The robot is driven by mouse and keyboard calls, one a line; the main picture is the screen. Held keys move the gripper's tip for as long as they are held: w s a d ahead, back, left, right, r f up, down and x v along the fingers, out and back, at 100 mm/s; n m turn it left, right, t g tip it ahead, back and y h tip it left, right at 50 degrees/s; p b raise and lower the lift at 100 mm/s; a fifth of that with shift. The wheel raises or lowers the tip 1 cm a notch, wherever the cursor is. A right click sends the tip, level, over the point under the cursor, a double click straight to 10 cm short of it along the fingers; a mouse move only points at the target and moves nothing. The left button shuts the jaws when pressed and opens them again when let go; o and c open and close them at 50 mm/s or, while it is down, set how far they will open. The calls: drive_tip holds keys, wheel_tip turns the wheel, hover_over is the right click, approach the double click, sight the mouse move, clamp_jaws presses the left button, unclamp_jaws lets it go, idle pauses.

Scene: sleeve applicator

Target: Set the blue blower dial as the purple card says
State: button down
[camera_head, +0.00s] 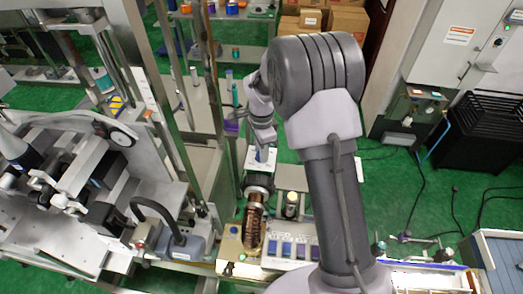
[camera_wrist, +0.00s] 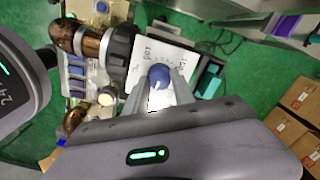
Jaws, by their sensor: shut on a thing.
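The blue blower dial (camera_wrist: 158,75) sits on a white scale plate (camera_wrist: 142,54) in the wrist view. My gripper (camera_wrist: 159,84) is shut on the dial, with one finger on each side. A small pale mark shows on the dial's lower side. Numbers on the plate are too small to read surely. In the head view, the plate (camera_head: 262,155) shows small beside the blower, and the dial is hidden by my arm. A small purple patch (camera_head: 231,126) stands left of my wrist; I cannot tell whether it is the purple card, and no writing is readable.
The blower with its dark collar and copper-coloured barrel (camera_head: 254,225) lies close to the plate. A panel of several blue-purple keys (camera_head: 290,250) is in front. A metal frame post (camera_head: 213,95) rises close left of my wrist.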

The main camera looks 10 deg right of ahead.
drive_tip(key=shift+n, duration=0.3)
drive_tip(key=n+b, duration=0.2)
drive_tip(key=n, duration=0.1)
drive_tip(key=shift+f+n, duration=0.1)
drive_tip(key=shift+n, duration=0.3)
drive_tip(key=n+b, duration=0.1)
drive_tip(key=n, duration=0.5)
drive_tip(key=shift+w, duration=0.1)
drive_tip(key=n, duration=0.5)
drive_tip(key=shift+a+n, duration=0.1)
drive_tip(key=shift+n, duration=0.3)
drive_tip(key=shift+n+p, duration=0.35)
drive_tip(key=shift+n, duration=2.15)
drive_tip(key=c, duration=1.1)
unclamp_jaws()
drive_tip(key=shift+o, duration=0.2)
